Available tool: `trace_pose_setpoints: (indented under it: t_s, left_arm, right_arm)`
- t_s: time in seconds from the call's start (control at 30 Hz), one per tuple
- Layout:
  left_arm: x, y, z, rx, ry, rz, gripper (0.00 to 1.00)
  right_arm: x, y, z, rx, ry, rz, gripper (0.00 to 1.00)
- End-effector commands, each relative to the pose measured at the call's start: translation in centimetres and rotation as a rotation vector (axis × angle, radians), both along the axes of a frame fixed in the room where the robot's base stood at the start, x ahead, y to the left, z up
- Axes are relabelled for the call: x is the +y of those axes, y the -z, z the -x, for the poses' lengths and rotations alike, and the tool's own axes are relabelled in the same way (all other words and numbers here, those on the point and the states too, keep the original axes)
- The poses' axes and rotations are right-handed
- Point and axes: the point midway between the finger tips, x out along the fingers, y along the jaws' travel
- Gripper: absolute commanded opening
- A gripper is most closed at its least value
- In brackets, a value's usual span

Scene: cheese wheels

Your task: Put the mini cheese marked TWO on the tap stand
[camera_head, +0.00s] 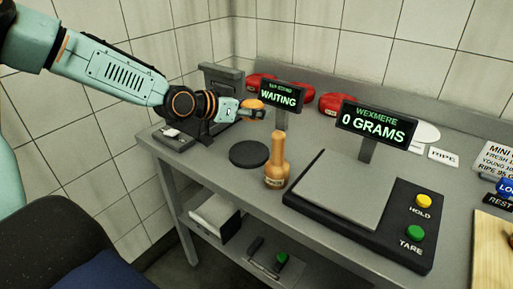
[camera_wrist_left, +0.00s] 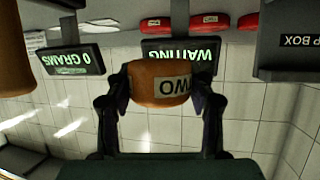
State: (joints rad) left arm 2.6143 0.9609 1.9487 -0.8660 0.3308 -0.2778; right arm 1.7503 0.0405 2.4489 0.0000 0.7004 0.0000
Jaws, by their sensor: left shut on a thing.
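The orange mini cheese (camera_head: 252,103) is held up in my left gripper (camera_head: 250,110), in front of the WAITING display. In the left wrist view, which is upside down, the cheese (camera_wrist_left: 158,83) sits between both fingers (camera_wrist_left: 160,100), and its pale label reads TWO. A dark round pad (camera_head: 249,153) lies bare on the bench, below and apart from the held cheese; it may be the tap stand, but no readable label confirms this. The WAITING display (camera_head: 281,97) stands behind it. My right gripper is not in view.
A tan wooden mallet-like tool (camera_head: 276,165) stands just right of the pad. The scale (camera_head: 345,190) is empty; its display (camera_head: 376,123) reads 0 GRAMS. Red cheeses (camera_head: 336,103) lie along the back wall. A dark box-like stand (camera_head: 222,90) is behind my left gripper.

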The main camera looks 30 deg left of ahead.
Motion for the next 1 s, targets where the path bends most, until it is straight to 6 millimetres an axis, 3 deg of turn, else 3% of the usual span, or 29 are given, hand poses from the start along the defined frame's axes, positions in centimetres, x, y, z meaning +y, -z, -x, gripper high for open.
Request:
trace_pose_setpoints:
  t_s: [0.2,0.47,0.7,1.0]
  left_arm:
    - [0.2,4.5,0.4,0.005,-0.001,0.000,0.15]
    - [0.1,6.4,0.4,0.002,0.000,0.000,0.15]
    - [0.0,9.7,0.3,0.005,0.001,0.001,0.15]
    - [0.0,9.7,0.1,0.002,0.001,0.002,0.15]
  right_arm:
    - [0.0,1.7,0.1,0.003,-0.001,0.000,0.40]
    - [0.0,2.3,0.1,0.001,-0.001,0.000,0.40]
    - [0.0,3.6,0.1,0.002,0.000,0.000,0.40]
    - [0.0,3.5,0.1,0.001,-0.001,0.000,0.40]
